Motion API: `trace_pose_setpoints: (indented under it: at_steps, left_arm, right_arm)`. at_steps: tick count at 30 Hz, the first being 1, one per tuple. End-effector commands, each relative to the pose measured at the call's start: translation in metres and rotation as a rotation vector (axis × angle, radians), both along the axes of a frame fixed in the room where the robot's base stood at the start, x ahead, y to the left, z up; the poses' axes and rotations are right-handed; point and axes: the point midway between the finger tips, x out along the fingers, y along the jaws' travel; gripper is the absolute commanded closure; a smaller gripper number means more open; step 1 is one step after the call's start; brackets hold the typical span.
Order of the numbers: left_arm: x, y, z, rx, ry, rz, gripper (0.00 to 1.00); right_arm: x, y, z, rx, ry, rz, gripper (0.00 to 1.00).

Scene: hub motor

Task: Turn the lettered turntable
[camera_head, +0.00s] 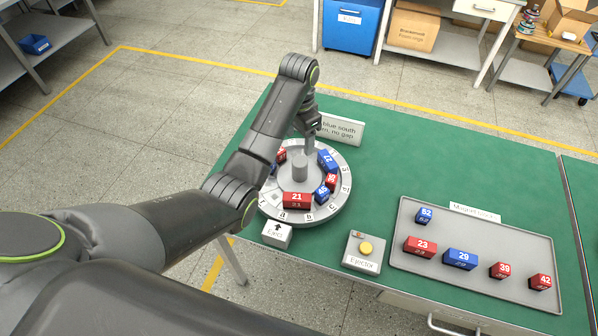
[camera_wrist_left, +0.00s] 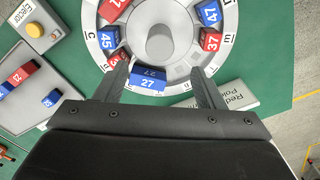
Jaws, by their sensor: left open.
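The grey lettered turntable (camera_head: 333,207) stands at the left end of the green table, with a round hub (camera_head: 300,165) in its middle. Red and blue numbered blocks sit around its ring, among them red 21 (camera_head: 297,200) and a blue 27 (camera_head: 327,160). My left gripper (camera_head: 309,146) points down over the far side of the ring. In the left wrist view its open fingers (camera_wrist_left: 160,88) stand on either side of blue block 27 (camera_wrist_left: 148,84); contact cannot be told. My right gripper is not in view.
A sign (camera_head: 343,130) stands behind the turntable. A small arrow sign (camera_head: 277,234) and an ejector box with yellow button (camera_head: 365,249) stand in front. A grey tray (camera_head: 480,240) at right holds several blocks. Green table behind the tray is clear.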

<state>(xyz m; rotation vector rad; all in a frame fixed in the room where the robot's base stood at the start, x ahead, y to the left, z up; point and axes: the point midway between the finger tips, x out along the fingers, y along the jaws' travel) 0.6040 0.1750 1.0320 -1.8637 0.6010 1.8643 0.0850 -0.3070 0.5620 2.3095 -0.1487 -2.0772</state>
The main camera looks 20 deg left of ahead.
Motion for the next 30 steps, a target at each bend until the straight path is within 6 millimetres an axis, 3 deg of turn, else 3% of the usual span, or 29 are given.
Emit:
trace_pose_setpoints:
  at_steps: [1, 4, 15, 21, 30]
  left_arm:
    - [0.000, 0.000, -0.015, 0.000, 0.001, 0.000, 0.37]
    - [-0.002, 0.000, -0.029, -0.001, 0.007, 0.001, 0.37]
    - [-0.001, 0.000, -0.102, 0.000, 0.004, 0.000, 0.37]
    - [-0.001, 0.000, -0.119, 0.000, 0.001, 0.000, 0.37]
    - [-0.001, 0.000, -0.123, 0.000, 0.000, 0.000, 0.37]
  right_arm:
    - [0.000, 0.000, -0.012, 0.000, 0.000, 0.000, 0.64]
    - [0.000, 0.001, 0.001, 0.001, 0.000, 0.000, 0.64]
    - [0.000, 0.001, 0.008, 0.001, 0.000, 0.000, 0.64]
    - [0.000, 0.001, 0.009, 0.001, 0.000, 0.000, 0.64]
    - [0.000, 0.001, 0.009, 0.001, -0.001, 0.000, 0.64]
